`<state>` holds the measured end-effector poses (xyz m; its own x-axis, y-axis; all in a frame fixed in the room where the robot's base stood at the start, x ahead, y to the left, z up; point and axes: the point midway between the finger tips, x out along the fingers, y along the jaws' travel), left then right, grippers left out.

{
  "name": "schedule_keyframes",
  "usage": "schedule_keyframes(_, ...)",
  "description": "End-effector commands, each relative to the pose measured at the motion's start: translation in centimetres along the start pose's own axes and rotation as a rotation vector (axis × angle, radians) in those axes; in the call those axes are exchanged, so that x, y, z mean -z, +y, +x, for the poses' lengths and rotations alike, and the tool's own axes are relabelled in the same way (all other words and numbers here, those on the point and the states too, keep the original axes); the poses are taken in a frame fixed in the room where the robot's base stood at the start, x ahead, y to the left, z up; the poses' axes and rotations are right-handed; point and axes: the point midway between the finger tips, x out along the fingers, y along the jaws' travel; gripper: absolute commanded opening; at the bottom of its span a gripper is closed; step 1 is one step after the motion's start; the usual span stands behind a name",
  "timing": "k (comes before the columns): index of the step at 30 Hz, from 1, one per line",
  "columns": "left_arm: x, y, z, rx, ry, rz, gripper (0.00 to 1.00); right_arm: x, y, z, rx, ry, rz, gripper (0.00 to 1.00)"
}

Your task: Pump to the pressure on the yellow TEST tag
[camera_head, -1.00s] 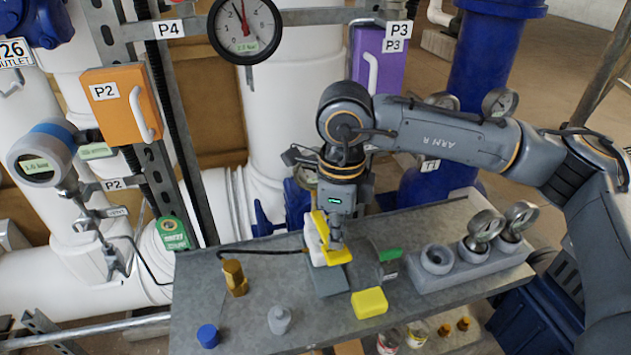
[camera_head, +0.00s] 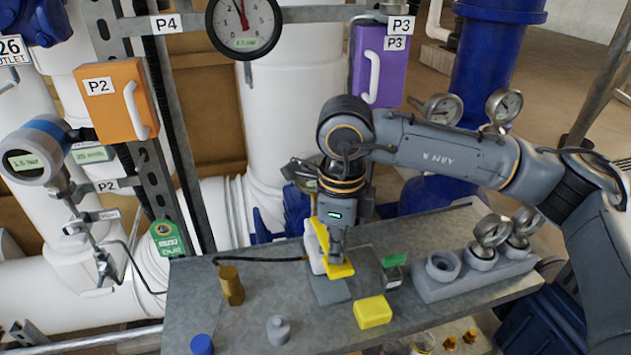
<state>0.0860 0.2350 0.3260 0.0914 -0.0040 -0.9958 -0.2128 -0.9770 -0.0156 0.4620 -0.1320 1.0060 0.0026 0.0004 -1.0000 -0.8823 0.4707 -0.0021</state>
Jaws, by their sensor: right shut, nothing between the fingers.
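A small hand pump with a white body (camera_head: 312,250) and a yellow lever (camera_head: 341,270) stands on the grey bench (camera_head: 200,305). My right gripper (camera_head: 337,252) points down at the yellow lever, shut with nothing between its fingers. It is at or touching the lever; the exact contact is hidden. A black hose (camera_head: 262,259) runs left from the pump. A round dial gauge (camera_head: 244,22) hangs at the top, its needle near upright. A digital gauge (camera_head: 28,161) at the left has a small, blurred reading. I cannot make out a yellow TEST tag. My left gripper is not in view.
A brass fitting (camera_head: 231,285), a blue cap (camera_head: 202,344), a grey fitting (camera_head: 278,329) and a yellow block (camera_head: 372,312) are on the bench. A grey rack (camera_head: 440,288) holds gauges at right. A green tag (camera_head: 167,239) hangs left of the bench.

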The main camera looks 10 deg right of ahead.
Motion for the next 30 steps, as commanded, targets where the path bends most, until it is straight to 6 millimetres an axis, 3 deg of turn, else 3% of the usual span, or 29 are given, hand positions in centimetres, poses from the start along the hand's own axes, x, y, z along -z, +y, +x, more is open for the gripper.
schedule_keyframes(3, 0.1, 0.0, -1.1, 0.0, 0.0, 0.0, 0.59, 0.0, 0.0, -1.8, -0.001, 0.002, 0.0, 0.0)
schedule_keyframes(8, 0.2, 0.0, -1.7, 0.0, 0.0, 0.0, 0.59, 0.0, 0.1, -3.1, -0.002, 0.002, 0.0, 0.0)
schedule_keyframes(30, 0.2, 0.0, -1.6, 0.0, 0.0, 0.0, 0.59, 0.0, 0.1, -3.1, -0.002, 0.002, -0.001, 0.0)
